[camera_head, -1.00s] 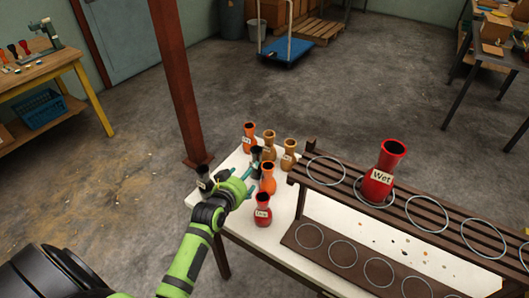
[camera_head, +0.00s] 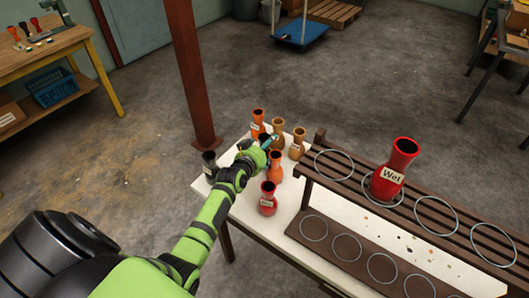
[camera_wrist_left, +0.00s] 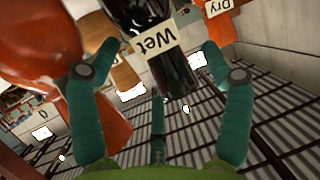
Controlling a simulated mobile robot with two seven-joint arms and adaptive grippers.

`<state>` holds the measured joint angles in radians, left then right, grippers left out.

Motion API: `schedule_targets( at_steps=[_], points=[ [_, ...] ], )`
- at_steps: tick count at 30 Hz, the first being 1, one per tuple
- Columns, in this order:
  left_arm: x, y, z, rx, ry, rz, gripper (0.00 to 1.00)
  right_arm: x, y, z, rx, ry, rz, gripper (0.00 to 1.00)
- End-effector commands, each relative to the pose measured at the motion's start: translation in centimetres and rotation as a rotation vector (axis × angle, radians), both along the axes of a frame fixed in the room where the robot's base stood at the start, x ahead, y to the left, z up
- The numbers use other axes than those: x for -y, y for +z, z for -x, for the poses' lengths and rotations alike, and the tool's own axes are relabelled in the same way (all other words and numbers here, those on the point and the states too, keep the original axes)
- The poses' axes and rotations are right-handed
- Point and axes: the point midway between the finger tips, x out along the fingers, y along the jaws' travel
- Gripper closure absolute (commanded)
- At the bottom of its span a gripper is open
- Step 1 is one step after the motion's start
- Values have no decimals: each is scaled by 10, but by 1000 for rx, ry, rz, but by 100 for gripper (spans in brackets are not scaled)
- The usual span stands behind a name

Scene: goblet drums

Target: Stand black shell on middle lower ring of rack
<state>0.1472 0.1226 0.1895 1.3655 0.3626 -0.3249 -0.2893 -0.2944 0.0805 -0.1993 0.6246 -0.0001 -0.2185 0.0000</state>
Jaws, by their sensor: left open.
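The black shell (camera_wrist_left: 178,72), with a "Wet" label, stands between the fingers of my left gripper (camera_wrist_left: 158,85) in the left wrist view. The fingers are open on either side, and no clear grip shows. In the head view my left gripper (camera_head: 260,151) is among the shells on the white table, and the black shell is largely hidden behind it. The dark rack (camera_head: 306,190) stands to the right. Its lower board carries a row of rings (camera_head: 347,262), and the visible ones are empty. My right gripper is out of view.
Orange shells (camera_head: 276,167), tan shells (camera_head: 297,147), a red shell (camera_head: 268,200) and a dark grey shell (camera_head: 210,164) crowd around the gripper. A large red "Wet" shell (camera_head: 391,176) stands on the rack's upper level. A brown post (camera_head: 192,80) rises behind the table.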

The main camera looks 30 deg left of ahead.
Motion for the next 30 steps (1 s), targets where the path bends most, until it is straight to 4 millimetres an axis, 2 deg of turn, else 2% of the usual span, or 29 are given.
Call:
schedule_targets(
  at_steps=[7,8,9,11,12,13,23,26,30],
  points=[
    [0,-1,-1,-1,0,0,20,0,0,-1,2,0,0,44],
    [0,-1,-1,-1,0,0,32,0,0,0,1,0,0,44],
    [0,-1,-1,-1,0,0,48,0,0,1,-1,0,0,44],
    [0,-1,-1,-1,0,0,72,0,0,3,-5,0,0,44],
    [0,-1,-1,-1,0,0,88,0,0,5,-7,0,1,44],
    [0,-1,-1,-1,0,0,100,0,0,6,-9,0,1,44],
    [0,1,-1,0,-1,1,100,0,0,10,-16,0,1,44],
    [1,11,-1,2,-1,0,100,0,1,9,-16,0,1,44],
    [0,39,-2,7,0,-1,100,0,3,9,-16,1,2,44]
  ],
)
